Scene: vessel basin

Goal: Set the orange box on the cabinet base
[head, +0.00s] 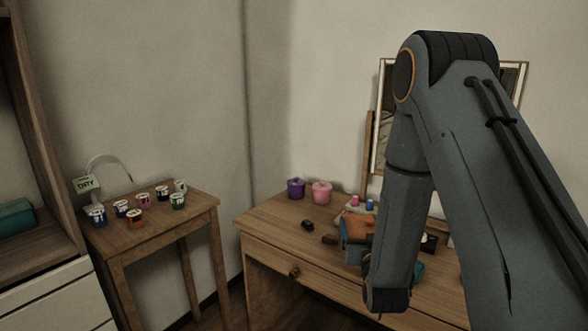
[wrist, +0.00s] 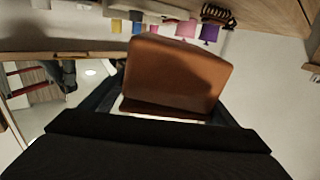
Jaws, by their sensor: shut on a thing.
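The orange box (wrist: 178,72) fills the middle of the wrist view, looking brownish there, with my gripper (wrist: 172,108) shut on it. In the head view the orange box (head: 358,224) shows over the desk, partly hidden behind my arm. My gripper's fingers are mostly hidden there too. Whether the box is clear of the desk top is hard to tell. A wooden cabinet with pale drawers stands at the far left, and its base (head: 50,252) shows as a wooden ledge above the drawers.
A teal box (head: 14,219) lies on the cabinet ledge at the left edge. A small table (head: 150,233) holds several small cups and a sign (head: 87,184). The desk (head: 262,222) carries purple (head: 296,188) and pink (head: 321,192) pots, small dark items and a mirror behind.

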